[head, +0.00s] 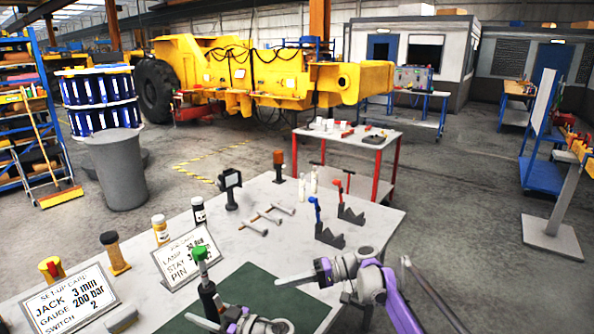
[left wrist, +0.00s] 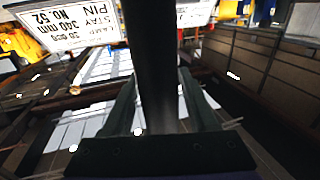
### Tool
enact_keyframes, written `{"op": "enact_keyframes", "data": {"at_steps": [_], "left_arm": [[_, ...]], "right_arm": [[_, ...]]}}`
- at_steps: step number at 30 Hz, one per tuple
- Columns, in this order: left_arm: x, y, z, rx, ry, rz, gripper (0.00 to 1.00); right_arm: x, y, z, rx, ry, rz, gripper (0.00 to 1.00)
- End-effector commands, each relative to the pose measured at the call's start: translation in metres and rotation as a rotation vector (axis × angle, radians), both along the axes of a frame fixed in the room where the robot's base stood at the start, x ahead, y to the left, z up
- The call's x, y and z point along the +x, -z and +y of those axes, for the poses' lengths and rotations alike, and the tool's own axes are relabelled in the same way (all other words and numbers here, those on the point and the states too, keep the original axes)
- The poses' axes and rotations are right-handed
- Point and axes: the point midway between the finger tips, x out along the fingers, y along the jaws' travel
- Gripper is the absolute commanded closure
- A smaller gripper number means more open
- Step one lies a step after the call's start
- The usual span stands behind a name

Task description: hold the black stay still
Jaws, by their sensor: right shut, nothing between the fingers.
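The black stay (head: 208,299) stands upright at the near edge of the dark green mat (head: 262,290), with a green head on top. My left gripper (head: 208,314) is low at the stay, at the bottom of the head view. In the left wrist view the stay (left wrist: 152,65) runs between the two fingers, which lie close against its sides, and the gripper looks shut on it. The stay's foot is hidden. My right gripper (head: 281,281) is shut and empty over the mat, to the right of the stay and apart from it.
A setup card (head: 70,303) and a second card (head: 186,257) stand left of the stay. The mat's middle looks clear.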

Motion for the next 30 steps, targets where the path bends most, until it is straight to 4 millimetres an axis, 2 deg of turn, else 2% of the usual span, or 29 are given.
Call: {"op": "enact_keyframes", "data": {"at_steps": [1, 2, 3, 11, 14, 17, 25, 30], "left_arm": [[0.000, 0.000, 0.000, 0.000, 0.000, 0.000, 0.31], [0.000, 0.000, 0.000, 0.000, 0.000, 0.000, 0.25], [0.000, 0.000, 0.000, 0.000, 0.000, 0.000, 0.24], [0.000, 0.000, -0.001, 0.000, 0.000, 0.000, 0.24], [-0.002, 0.000, -0.007, -0.001, 0.002, 0.000, 0.24], [-0.007, 0.000, -0.021, -0.001, 0.003, 0.000, 0.24], [-0.027, 0.000, -0.076, -0.001, 0.005, 0.000, 0.24], [-0.036, 0.000, -0.101, 0.000, 0.002, 0.000, 0.24]], "right_arm": [[0.000, 0.000, 0.000, 0.000, 0.000, 0.000, 1.00], [0.000, 0.000, 0.000, 0.000, 0.000, 0.000, 1.00], [0.000, 0.000, 0.000, 0.000, 0.000, 0.000, 1.00], [0.000, 0.000, 0.000, 0.000, 0.000, 0.000, 1.00], [0.000, 0.000, 0.000, 0.000, 0.000, 0.000, 1.00], [0.000, 0.000, 0.000, 0.000, 0.000, 0.000, 1.00], [0.000, 0.000, 0.000, 0.000, 0.000, 0.000, 1.00], [0.000, 0.000, 0.000, 0.000, 0.000, 0.000, 1.00]]}}
